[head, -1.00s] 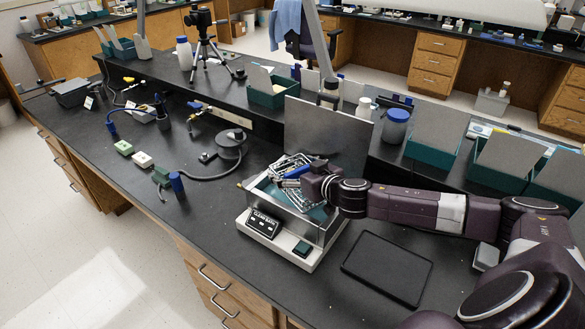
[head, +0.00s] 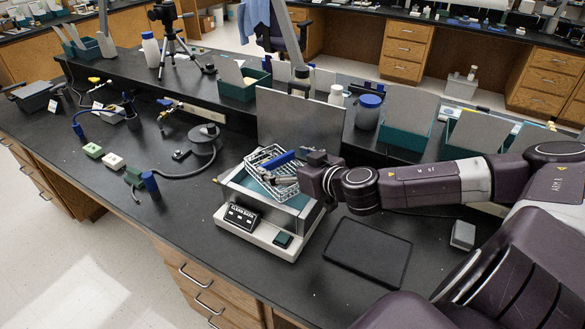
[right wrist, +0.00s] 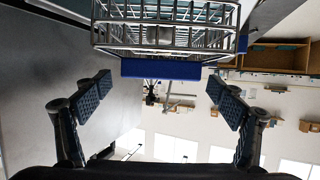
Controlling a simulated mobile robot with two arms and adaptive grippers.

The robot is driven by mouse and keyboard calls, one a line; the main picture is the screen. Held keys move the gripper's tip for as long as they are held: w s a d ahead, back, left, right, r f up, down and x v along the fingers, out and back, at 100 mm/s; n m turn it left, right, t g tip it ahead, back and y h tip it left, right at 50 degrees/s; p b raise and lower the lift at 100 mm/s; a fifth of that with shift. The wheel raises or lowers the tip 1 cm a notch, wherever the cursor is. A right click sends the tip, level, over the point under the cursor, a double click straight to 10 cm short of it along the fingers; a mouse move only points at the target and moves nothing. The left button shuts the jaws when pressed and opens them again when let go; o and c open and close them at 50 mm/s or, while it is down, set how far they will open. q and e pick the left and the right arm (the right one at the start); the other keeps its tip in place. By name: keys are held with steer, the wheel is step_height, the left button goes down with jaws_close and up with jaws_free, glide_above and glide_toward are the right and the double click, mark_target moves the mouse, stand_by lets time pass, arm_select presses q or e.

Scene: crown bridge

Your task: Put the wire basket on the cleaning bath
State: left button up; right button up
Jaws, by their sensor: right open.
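The wire basket (head: 270,179), a silver grid with a blue handle (head: 277,160), rests at an apparent tilt over the teal opening of the cleaning bath (head: 257,237). The bath is a white and grey box with a dark front panel and an upright metal plate behind it. My right gripper (head: 298,171) is open at the basket's right side. In the right wrist view the gripper (right wrist: 155,100) has its fingers wide apart, with the basket (right wrist: 165,28) and blue handle (right wrist: 161,70) ahead, clear of both. How deep the basket sits is unclear. My left gripper is out of view.
A dark flat tray (head: 368,252) lies right of the bath. A round dark device (head: 203,140) with a cable stands to its left. A blue-lidded jar (head: 368,111) and green bins (head: 403,137) stand behind. The bench front left of the bath is clear.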

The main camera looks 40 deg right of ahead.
steer(key=shift+v, duration=1.85)
